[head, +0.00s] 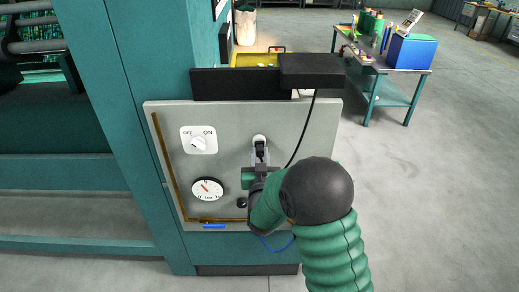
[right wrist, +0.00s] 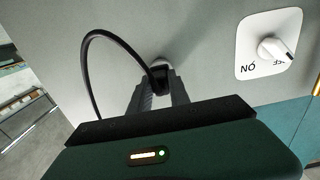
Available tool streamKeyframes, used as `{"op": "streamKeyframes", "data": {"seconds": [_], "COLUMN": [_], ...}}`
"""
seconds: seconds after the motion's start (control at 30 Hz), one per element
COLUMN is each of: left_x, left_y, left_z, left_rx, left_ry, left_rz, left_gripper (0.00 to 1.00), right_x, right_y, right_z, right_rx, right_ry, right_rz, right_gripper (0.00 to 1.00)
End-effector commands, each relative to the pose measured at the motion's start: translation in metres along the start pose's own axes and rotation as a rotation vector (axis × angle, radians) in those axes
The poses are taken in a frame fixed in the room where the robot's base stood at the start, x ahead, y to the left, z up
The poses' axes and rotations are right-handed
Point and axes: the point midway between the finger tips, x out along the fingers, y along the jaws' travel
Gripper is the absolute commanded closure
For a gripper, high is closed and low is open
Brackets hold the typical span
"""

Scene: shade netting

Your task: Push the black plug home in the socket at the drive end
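The black plug (head: 261,147) is at the white round socket (head: 259,138) on the grey panel. In the right wrist view the plug (right wrist: 160,80) sits between my finger ends, directly in front of the socket (right wrist: 163,65). A black cable runs from it. My right gripper (head: 260,156) is shut on the plug, with one finger on each side. In the right wrist view the gripper (right wrist: 161,88) hides the plug's lower part. I cannot tell how deep the plug sits in the socket. My left gripper is not in view.
The grey panel (head: 230,125) carries an OFF/ON rotary switch (head: 199,141), a dial gauge (head: 208,189) and a black knob (head: 242,202). A black box (head: 311,70) overhangs its top right. A green workbench (head: 405,72) stands behind at right. Open floor lies to the right.

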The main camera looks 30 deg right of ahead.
Motion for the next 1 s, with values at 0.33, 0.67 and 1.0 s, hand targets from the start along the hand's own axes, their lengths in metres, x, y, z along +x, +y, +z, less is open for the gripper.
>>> {"op": "streamKeyframes", "data": {"seconds": [0.33,0.67,1.0], "left_x": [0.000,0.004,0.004], "left_y": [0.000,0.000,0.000], "left_z": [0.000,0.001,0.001], "left_rx": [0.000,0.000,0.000], "left_ry": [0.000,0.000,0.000], "left_rz": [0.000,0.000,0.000], "left_gripper": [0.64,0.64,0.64], "right_x": [0.000,0.007,0.010], "right_y": [0.002,0.002,0.002], "right_z": [-0.001,-0.001,-0.002], "right_rx": [0.000,0.001,0.001], "right_ry": [0.002,0.005,0.006], "right_rz": [0.003,0.005,0.004], "right_gripper": [1.00,1.00,0.78]}}
